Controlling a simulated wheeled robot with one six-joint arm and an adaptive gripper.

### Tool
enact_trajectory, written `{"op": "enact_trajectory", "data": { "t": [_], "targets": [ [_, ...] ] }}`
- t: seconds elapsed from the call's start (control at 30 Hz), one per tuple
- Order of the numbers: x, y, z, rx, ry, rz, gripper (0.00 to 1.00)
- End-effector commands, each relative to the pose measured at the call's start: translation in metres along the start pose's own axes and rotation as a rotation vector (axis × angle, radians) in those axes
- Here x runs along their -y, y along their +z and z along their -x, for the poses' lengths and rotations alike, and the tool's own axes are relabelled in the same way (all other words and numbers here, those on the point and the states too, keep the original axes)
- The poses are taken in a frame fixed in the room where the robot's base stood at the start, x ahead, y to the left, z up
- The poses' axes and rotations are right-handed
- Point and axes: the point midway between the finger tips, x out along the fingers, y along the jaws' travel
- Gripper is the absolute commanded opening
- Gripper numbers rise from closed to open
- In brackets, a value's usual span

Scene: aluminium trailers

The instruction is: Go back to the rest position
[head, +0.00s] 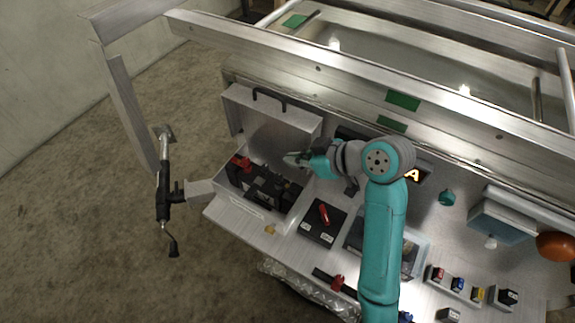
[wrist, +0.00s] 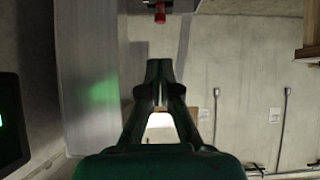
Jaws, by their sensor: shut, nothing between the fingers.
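My gripper (head: 293,159) is at the end of my teal arm in the head view, raised over the workbench panel beside the open metal box. It points left, toward the inside of the box's raised lid. In the wrist view my gripper (wrist: 159,68) has its fingertips together with nothing between them. The open metal box (head: 234,201) holds a black battery (head: 262,186) with a red terminal cap. A black switch box (head: 320,222) with a red handle sits just right of it. My arm hides part of the panel behind it.
The aluminium trailer frame (head: 300,55) runs along the back. A jack with a crank handle (head: 163,190) stands at the left. Coloured small blocks (head: 458,284) and an orange lamp (head: 556,246) are at the right.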

Motion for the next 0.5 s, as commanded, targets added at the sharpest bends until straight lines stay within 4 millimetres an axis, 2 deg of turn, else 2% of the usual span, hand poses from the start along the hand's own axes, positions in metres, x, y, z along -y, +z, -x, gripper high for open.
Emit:
{"op": "enact_trajectory", "data": {
  "t": [0.1, 0.2, 0.5],
  "targets": [
    [-0.001, -0.006, 0.021, -0.002, 0.004, 0.0, 0.0],
    [-0.001, -0.009, 0.033, -0.002, 0.002, 0.001, 0.0],
    [0.0, -0.012, 0.045, 0.0, 0.0, -0.001, 0.0]
  ]
}}
